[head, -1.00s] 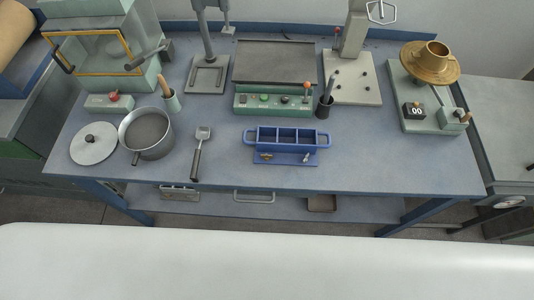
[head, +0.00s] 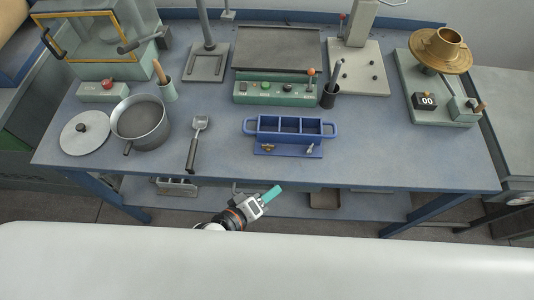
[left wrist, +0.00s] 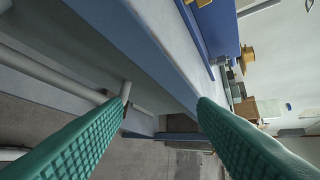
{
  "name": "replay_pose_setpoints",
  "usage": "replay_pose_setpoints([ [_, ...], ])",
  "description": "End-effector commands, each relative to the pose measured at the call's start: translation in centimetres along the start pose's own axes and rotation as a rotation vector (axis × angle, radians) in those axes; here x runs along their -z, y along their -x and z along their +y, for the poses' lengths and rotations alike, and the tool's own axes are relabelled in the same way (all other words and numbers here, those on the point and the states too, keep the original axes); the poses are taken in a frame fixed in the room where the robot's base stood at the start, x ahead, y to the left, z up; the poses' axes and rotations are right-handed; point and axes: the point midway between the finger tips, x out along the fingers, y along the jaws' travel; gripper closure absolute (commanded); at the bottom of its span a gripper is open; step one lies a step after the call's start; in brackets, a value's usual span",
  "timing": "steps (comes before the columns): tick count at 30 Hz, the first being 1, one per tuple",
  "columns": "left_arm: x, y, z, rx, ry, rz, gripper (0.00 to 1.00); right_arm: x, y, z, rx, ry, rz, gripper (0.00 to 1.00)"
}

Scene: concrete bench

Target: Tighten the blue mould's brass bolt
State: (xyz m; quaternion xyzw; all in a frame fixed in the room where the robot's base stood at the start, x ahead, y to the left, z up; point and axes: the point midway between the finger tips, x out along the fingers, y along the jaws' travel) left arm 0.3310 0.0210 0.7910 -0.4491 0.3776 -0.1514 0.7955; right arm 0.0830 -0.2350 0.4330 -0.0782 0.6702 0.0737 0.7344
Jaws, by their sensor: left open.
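The blue mould (head: 289,126), a three-compartment box with loop handles at both ends, sits on the bench on a blue base plate. A small brass bolt (head: 267,148) is at the left of the plate's front. A silvery fitting (head: 310,149) is at its right. My left gripper (head: 270,194) has teal fingers and is in front of the bench's front edge, apart from the mould. In the left wrist view its ribbed fingers (left wrist: 164,104) are spread with nothing between them. A blue part at the top there may be the mould; I cannot tell. My right gripper is not in view.
The bench front edge (head: 270,183) lies between my gripper and the mould. A green control box (head: 275,92) and a dark tool cup (head: 329,96) stand behind. The bench right of the mould is clear.

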Motion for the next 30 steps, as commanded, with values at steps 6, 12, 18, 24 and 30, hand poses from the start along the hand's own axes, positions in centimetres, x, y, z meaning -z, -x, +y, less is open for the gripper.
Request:
replay_pose_setpoints([
  [6,-2.4,1.2,-8.6,0.344,0.588,-0.200,0.47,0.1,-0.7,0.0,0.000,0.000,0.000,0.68],
  [12,-5.1,3.9,-10.6,0.575,1.414,-0.402,0.47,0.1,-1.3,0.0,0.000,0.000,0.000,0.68],
  [18,-3.6,4.8,-8.3,0.570,1.997,-0.544,0.47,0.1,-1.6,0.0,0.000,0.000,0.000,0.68],
  [24,-2.8,4.5,-7.5,0.539,2.155,-0.589,0.47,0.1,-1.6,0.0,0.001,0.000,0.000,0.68],
  [30,-4.6,2.2,-7.0,0.541,2.151,-0.590,0.47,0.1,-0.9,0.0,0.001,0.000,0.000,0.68],
])
